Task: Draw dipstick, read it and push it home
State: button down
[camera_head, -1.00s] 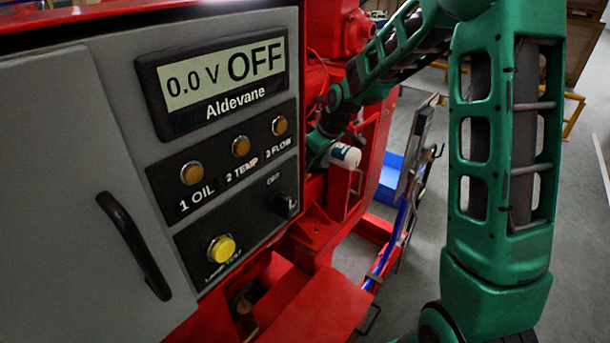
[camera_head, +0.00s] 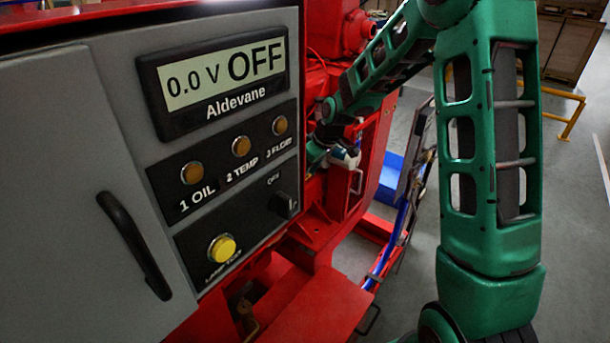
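The red pumpset (camera_head: 385,150) stands behind the grey control panel. My green arm reaches from the right across to the engine side, just past the panel's right edge. My gripper (camera_head: 321,151) is down there, small and partly hidden by the panel edge, and its fingers cannot be made out. I cannot see a dipstick or its tube, so I cannot tell whether the gripper touches or holds it. A white cylinder (camera_head: 345,157) in a red bracket is close to the right of the gripper and partly covered.
The control panel (camera_head: 100,130) fills the left, with a display (camera_head: 225,80) reading 0.0 V OFF, several lamps, a yellow button (camera_head: 222,248) and a black door handle (camera_head: 133,245). A blue bin (camera_head: 391,176) and a yellow rail (camera_head: 572,115) stand beyond. Grey floor is open at right.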

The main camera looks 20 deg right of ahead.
jog(key=s+d+r, duration=0.3)
jog(key=s+r, duration=0.2)
jog(key=r, duration=0.3)
jog(key=shift+d+r, duration=0.35)
jog(key=shift+s, duration=0.1)
jog(key=c, duration=1.3)
grip_release()
jog(key=shift+c, duration=0.2)
jog(key=v, duration=1)
jog(key=shift+s+r, duration=0.2)
jog(key=shift+r, duration=0.05)
jog(key=shift+d, duration=0.15)
